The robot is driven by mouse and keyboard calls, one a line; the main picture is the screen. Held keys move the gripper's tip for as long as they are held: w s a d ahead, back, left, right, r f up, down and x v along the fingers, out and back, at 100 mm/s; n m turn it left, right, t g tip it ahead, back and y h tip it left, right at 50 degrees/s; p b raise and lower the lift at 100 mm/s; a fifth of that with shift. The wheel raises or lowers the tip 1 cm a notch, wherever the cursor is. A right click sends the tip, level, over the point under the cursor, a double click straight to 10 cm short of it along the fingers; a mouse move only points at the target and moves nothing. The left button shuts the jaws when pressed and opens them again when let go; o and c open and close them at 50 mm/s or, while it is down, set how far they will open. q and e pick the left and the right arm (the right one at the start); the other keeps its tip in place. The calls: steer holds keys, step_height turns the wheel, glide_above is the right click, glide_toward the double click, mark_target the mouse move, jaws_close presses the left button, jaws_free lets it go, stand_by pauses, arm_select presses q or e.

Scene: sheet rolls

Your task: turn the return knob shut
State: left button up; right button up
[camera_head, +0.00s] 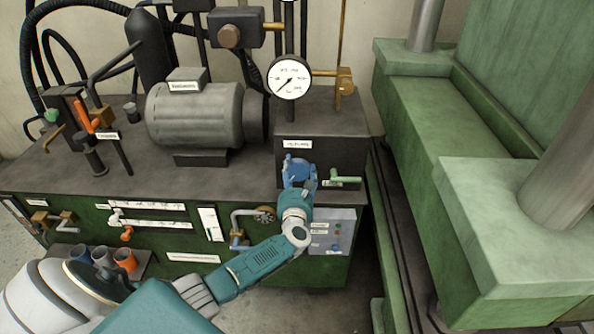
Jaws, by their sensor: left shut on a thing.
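A blue knob (297,165) sits on the front of a dark block (345,150) on the green-sided machine, below a small white label (297,144). The label is too small to read, so I cannot confirm that this is the return knob. My left gripper (300,182) reaches up from below and is shut on the blue knob. The gripper and wrist hide the knob's lower part, and its turn angle cannot be told. My right gripper is not in view.
A green lever (345,180) sticks out just right of the gripper. A round gauge (289,78) stands above the block, and a grey motor (195,115) lies to its left. A control box (333,230) is below. A large green press (500,200) fills the right.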

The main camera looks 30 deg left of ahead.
arm_select(q)
steer(key=shift+r, duration=0.25)
